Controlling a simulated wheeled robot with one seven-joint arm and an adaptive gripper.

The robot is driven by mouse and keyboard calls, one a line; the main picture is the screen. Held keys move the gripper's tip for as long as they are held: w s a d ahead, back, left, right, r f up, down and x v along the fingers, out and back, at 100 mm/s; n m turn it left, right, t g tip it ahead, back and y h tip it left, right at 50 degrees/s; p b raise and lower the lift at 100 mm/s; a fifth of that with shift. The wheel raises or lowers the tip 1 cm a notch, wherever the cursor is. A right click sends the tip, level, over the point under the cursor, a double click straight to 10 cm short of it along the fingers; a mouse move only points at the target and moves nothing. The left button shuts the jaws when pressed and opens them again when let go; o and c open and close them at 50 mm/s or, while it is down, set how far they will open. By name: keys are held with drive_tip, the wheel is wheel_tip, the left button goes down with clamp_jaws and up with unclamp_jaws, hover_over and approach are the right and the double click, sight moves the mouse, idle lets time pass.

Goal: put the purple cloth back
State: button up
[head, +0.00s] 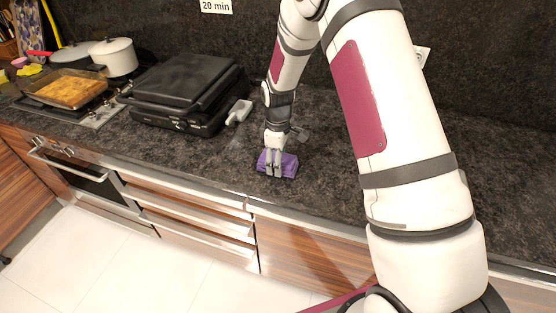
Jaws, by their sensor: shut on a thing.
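The purple cloth (290,166) is a small folded bundle on the dark speckled countertop, near its front edge and right of the black grill. My gripper (274,172) points down over it, with its fingers shut on the cloth. The fingers hide part of the cloth's front. The cloth looks to be at counter level; whether it is slightly lifted I cannot tell.
A black grill (182,85) stands left of the gripper, with a small white-grey object (239,111) beside it. A glass baking dish (66,92) and a white pot (115,57) are on the stove at far left. The countertop (325,125) just right of the cloth is clear.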

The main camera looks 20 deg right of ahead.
drive_tip(key=o, duration=1.2)
drive_tip(key=shift+f, duration=0.15)
drive_tip(key=s+r+m+t+b, duration=0.1)
drive_tip(key=s+r, duration=0.1)
drive_tip(key=r, duration=0.8)
drive_tip(key=s+r+m, duration=0.1)
drive_tip(key=s+r, duration=0.1)
drive_tip(key=r, duration=0.8)
drive_tip(key=s+r+m+t, duration=0.2)
drive_tip(key=s+r+m, duration=0.2)
drive_tip(key=s, duration=0.8)
drive_tip(key=s+r+m+t, duration=0.2)
drive_tip(key=s+r+m, duration=0.2)
drive_tip(key=s+r, duration=0.5)
drive_tip(key=s, duration=0.3)
drive_tip(key=shift+s+m+t, duration=0.3)
drive_tip(key=shift+s+m, duration=0.05)
drive_tip(key=shift+m, duration=0.05)
drive_tip(key=shift+r, duration=0.1)
